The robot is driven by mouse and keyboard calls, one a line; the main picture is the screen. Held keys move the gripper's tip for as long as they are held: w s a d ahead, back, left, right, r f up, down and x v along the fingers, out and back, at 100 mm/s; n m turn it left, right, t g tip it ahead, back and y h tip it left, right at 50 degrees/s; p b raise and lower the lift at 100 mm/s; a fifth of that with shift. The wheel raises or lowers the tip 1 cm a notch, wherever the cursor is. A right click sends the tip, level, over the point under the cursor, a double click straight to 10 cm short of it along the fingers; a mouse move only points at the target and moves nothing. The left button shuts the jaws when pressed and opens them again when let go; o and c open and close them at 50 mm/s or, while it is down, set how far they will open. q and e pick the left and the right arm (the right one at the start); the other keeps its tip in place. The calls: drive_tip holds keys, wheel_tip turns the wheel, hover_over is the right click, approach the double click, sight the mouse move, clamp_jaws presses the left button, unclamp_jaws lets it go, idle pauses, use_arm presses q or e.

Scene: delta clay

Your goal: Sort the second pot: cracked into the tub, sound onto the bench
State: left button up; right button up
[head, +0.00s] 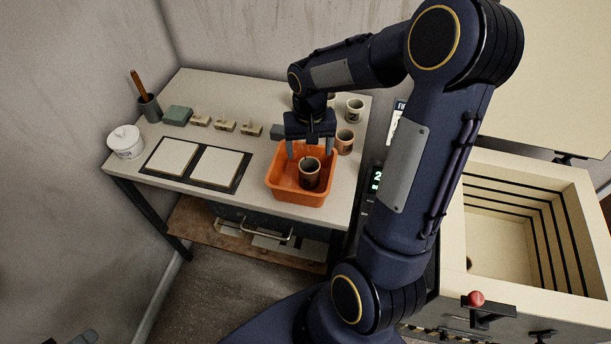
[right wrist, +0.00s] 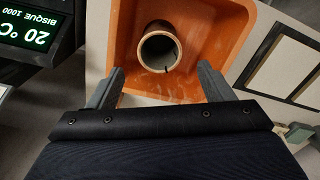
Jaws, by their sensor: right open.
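My right gripper (head: 310,150) is open and empty over the orange tub (head: 287,193), fingers pointing down. It also shows in the right wrist view (right wrist: 160,82). A brown pot with a pale rim (head: 309,175) stands upright in the tub, just below the fingertips and apart from them. In the right wrist view the pot (right wrist: 158,48) has a thin dark line at its rim, like a crack. Other pots stand on the bench (head: 228,98): one brown (head: 345,142), one pale with a dark band (head: 354,111); more are partly hidden behind my right gripper. Of my left gripper only a grey piece (head: 82,337) seems to show.
The open kiln (head: 509,235) is at right.

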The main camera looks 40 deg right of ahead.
drive_tip(key=shift+r, duration=2.7)
drive_tip(key=s+a+r+n+t+y, duration=0.2)
drive_tip(key=s+a, duration=0.4)
drive_tip(key=s, duration=0.2)
drive_tip(key=s+a+r+n+t+y, duration=0.1)
drive_tip(key=s+a+r+n+t, duration=0.1)
drive_tip(key=s+a, duration=0.5)
drive_tip(key=shift+s+r+t+y, duration=0.4)
drive_tip(key=shift+s+r+t, duration=0.1)
drive_tip(key=shift+s+t, duration=0.35)
drive_tip(key=shift+a, duration=0.1)
drive_tip(key=shift+c, duration=0.3)
